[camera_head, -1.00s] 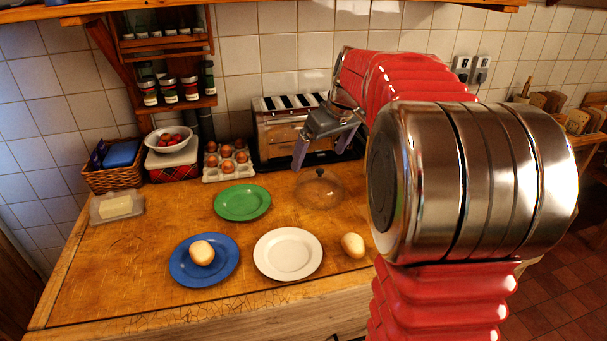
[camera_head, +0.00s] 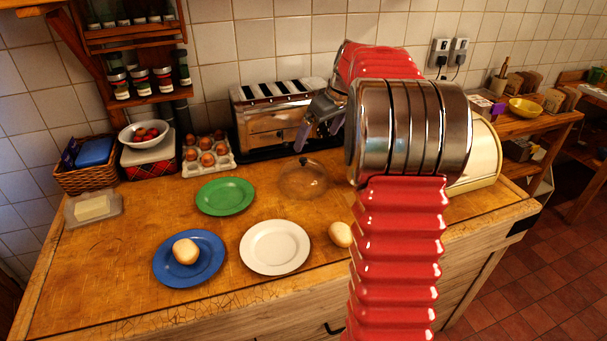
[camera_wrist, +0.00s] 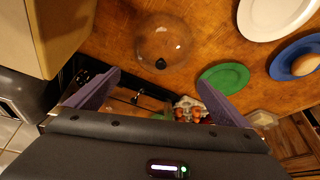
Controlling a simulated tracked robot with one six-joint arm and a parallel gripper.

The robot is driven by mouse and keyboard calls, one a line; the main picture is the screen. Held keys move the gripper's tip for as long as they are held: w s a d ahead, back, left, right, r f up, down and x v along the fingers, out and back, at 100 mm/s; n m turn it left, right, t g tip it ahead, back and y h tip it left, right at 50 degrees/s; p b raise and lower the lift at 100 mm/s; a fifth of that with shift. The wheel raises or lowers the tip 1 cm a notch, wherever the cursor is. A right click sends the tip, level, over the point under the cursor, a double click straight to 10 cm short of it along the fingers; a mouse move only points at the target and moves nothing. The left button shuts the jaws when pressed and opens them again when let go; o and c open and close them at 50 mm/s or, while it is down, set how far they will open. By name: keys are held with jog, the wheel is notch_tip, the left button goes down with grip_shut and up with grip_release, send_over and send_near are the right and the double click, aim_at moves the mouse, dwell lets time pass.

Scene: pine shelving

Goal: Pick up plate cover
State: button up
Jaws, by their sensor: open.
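The plate cover (camera_head: 303,179) is a clear dome with a dark knob. It stands on the wooden counter to the right of the green plate (camera_head: 225,196), in front of the toaster. In the wrist view the plate cover (camera_wrist: 163,42) lies beyond my fingertips, near the top middle, with its knob towards me. My gripper (camera_head: 320,132) is open and empty, above and behind the plate cover, near the toaster. In the wrist view the two purple fingers of my gripper (camera_wrist: 160,92) are spread wide with nothing between them.
The toaster (camera_head: 270,112) stands close behind the cover. A white plate (camera_head: 275,247), a blue plate (camera_head: 205,270) with a bread roll (camera_head: 186,251), and another roll (camera_head: 341,234) lie in front. An egg tray (camera_head: 208,155) and a bread bin (camera_head: 480,160) are also on the counter.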

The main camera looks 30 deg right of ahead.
aim_at(306, 161)
jog(key=x, duration=0.7)
jog(key=shift+w+f, duration=0.1)
jog(key=shift+f, duration=0.2)
jog(key=shift+x, duration=2.55)
jog(key=shift+a, duration=0.2)
jog(key=shift+c, duration=0.4)
jog(key=shift+f, duration=0.1)
jog(key=c, duration=1.1)
